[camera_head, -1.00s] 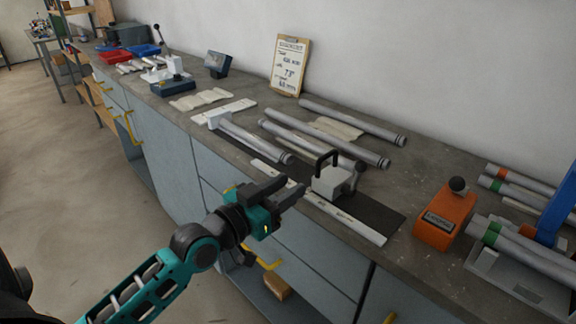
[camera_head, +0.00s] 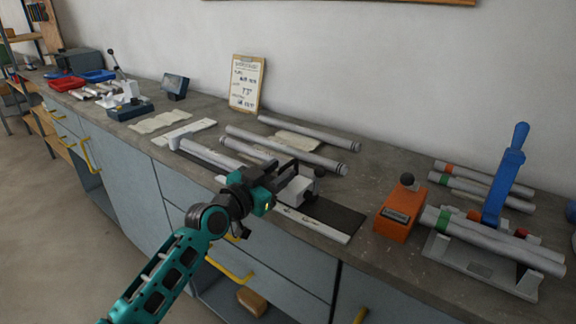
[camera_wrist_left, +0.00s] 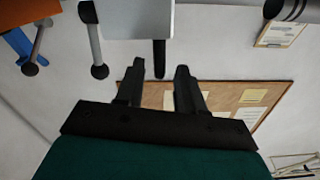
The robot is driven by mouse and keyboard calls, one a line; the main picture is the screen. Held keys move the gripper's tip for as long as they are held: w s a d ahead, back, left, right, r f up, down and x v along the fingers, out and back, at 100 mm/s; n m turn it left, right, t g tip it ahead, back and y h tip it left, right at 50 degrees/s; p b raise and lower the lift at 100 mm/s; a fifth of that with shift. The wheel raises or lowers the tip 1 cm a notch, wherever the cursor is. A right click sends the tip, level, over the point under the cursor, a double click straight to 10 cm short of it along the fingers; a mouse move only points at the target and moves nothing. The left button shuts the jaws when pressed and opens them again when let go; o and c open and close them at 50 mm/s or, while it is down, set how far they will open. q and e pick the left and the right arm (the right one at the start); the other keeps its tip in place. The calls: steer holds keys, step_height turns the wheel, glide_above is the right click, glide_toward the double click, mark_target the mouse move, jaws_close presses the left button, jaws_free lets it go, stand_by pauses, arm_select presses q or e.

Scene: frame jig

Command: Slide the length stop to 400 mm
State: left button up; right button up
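The length stop (camera_head: 297,192) is a pale block with a black handle and a dark-knobbed lever. It stands at the white scale strip (camera_head: 322,229) near the bench's front edge. My left gripper (camera_head: 282,177) is at the stop's left side, by the handle. In the left wrist view, which looks upside down, the stop's pale block (camera_wrist_left: 138,18) is at the top. Its black handle bar (camera_wrist_left: 159,58) reaches between the tips of my open left gripper (camera_wrist_left: 160,75), with gaps visible both sides. The scale's markings are too small to read. My right gripper is not in view.
Grey tubes (camera_head: 275,150) lie behind the stop. An orange block (camera_head: 398,212) with a black knob stands to the right, beside a fixture with tubes and a blue lever (camera_head: 505,175). A clipboard (camera_head: 247,83) leans on the wall. A dark mat (camera_head: 335,213) lies bare right of the stop.

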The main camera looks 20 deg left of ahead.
mark_target(295, 181)
arm_select(q)
steer(key=shift+x, duration=2.1)
jaws_close()
